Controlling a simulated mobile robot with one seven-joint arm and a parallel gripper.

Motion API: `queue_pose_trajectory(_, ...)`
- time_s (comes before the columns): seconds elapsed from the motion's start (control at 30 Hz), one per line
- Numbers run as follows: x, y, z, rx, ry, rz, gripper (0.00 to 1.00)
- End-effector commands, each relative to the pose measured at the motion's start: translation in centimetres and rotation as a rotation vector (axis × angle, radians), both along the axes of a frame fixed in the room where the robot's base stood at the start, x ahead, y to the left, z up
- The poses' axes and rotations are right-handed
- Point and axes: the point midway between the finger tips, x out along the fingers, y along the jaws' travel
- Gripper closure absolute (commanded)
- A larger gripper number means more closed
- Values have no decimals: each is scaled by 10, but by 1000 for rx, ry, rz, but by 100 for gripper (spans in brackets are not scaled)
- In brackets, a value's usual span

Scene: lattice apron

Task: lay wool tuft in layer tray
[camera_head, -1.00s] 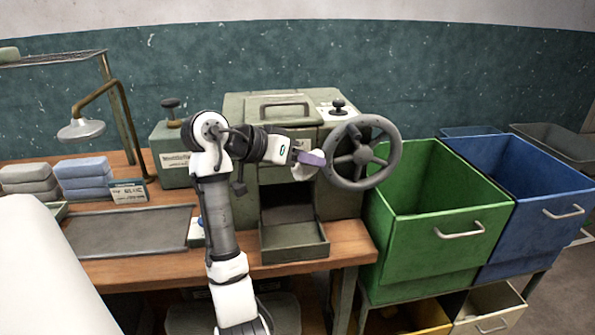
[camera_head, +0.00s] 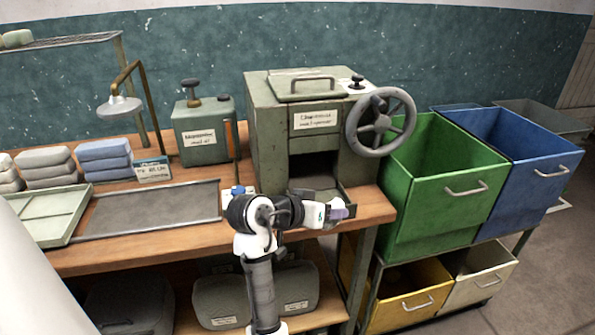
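My gripper (camera_head: 338,211) is in front of the lower opening of the green machine, above the bench's front edge. Its fingers look purple-grey and are small in view. A small whitish patch shows by them; I cannot tell whether it is a wool tuft or part of my gripper, or whether the fingers are open or shut. A pale green divided tray (camera_head: 38,228) lies at the bench's left end, partly hidden by a white shape in front. A flat dark grey tray (camera_head: 150,208) lies right of it. No label shows which is the layer tray.
The green machine (camera_head: 262,125) has a handwheel (camera_head: 380,122) on its right. Folded blue pads (camera_head: 104,160) and grey pads (camera_head: 46,167) stand behind the trays, near a lamp (camera_head: 119,107). Green (camera_head: 445,185) and blue (camera_head: 525,150) bins stand at the right.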

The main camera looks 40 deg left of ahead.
Motion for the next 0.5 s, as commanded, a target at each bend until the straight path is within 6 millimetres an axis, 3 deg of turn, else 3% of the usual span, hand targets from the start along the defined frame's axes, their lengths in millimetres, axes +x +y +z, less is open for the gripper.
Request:
queue_pose_trajectory(0.03,3,-16,-20,-9,2,8,82)
queue_pose_trajectory(0.37,20,-104,-132,-25,4,96,82)
queue_pose_trajectory(0.5,27,-147,-192,-25,17,144,82)
